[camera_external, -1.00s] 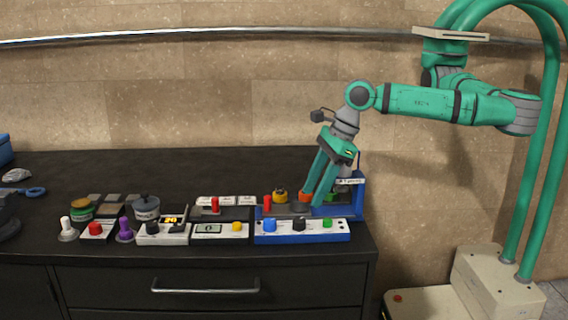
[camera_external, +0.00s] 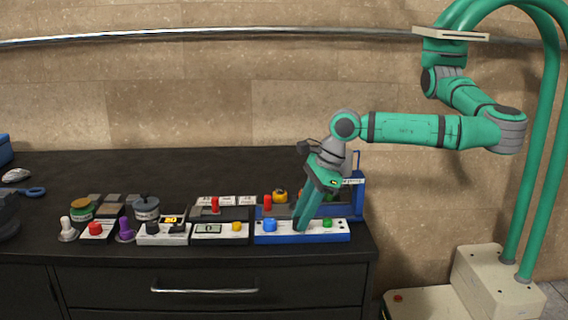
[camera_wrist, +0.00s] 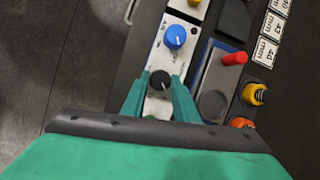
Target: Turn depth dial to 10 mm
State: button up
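A blue-and-white panel (camera_external: 262,238) at the right end of the bench carries a blue dial (camera_external: 270,225), a black dial and a green knob (camera_external: 327,223). I cannot read which one is the depth dial. In the wrist view the black dial (camera_wrist: 160,80) has a white pointer line, and the blue dial (camera_wrist: 175,36) sits beyond it.
Just behind the panel stand a red handle (camera_wrist: 234,58), a yellow knob (camera_wrist: 254,94) and an orange one (camera_wrist: 240,123). Cards marked in mm (camera_wrist: 265,52) lie nearby.

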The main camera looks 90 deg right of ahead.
jog(key=shift+c, duration=1.3)
jog(key=m, duration=0.2)
jog(key=m+h, duration=0.1)
jog(key=m, duration=0.1)
jog(key=m+h, duration=0.1)
jog(key=shift+w+a+m, duration=0.1)
jog(key=shift+a+m, duration=0.15)
jog(key=shift+m, duration=0.15)
jog(key=m+g+h, duration=0.1)
jog(key=m, duration=0.2)
jog(key=m+g+h, duration=0.1)
jog(key=m, duration=0.1)
jog(key=shift+w+a+m, duration=0.1)
jog(key=shift+w+m, duration=0.05)
jog(key=shift+m, duration=0.25)
jog(key=o, duration=1.1)
jog(key=shift+c, duration=0.2)
jog(key=shift+r, duration=0.1)
